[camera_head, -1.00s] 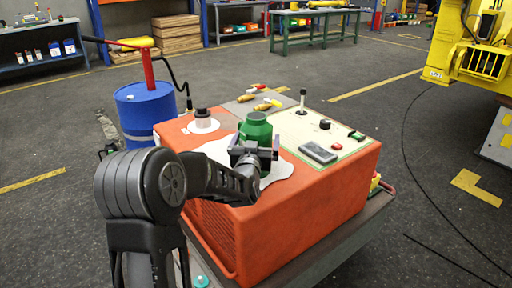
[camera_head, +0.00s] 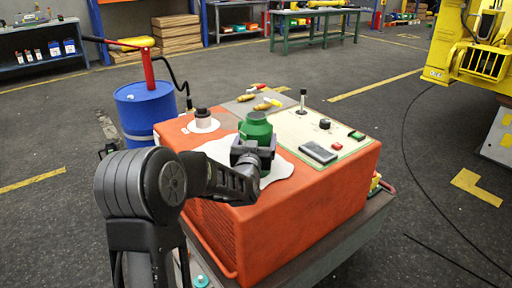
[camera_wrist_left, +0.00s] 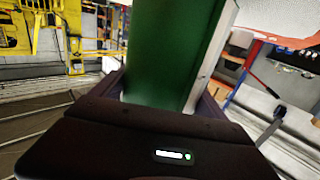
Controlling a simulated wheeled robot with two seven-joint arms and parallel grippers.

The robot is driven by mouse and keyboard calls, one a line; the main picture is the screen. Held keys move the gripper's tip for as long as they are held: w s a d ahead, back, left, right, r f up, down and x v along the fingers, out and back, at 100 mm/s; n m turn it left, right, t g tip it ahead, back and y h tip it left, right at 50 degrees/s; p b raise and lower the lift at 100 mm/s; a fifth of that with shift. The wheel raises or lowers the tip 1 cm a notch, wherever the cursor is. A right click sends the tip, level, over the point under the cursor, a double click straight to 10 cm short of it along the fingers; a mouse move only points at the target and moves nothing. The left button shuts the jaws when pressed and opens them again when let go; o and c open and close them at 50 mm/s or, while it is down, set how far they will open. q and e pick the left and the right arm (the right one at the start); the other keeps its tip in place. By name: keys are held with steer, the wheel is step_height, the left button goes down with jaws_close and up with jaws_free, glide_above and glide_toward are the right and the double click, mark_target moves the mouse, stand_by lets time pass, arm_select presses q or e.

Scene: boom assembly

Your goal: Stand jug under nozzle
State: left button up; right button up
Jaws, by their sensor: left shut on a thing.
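The green jug (camera_head: 256,129) is upright above the white patch (camera_head: 276,171) on top of the orange machine; I cannot tell whether its base touches. My left gripper (camera_head: 254,150) is shut on the jug from the near side. In the left wrist view the jug (camera_wrist_left: 172,50) fills the middle between the fingers. The gripper hides the jug's lower part in the head view. A drum pump with a red post and yellow handle (camera_head: 137,42) stands on the blue drum (camera_head: 147,112); its dark hose (camera_head: 178,80) hangs on the drum's right side. My right gripper is not in view.
A yellow machine (camera_head: 470,60) stands at right. The floor between is mostly open.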

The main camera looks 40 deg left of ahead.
mark_target(257, 115)
arm_select(q)
steer(key=c, duration=0.9)
step_height(257, 115, up, 10)
steer(key=shift+r+p, duration=0.1)
steer(key=shift+p, duration=0.7)
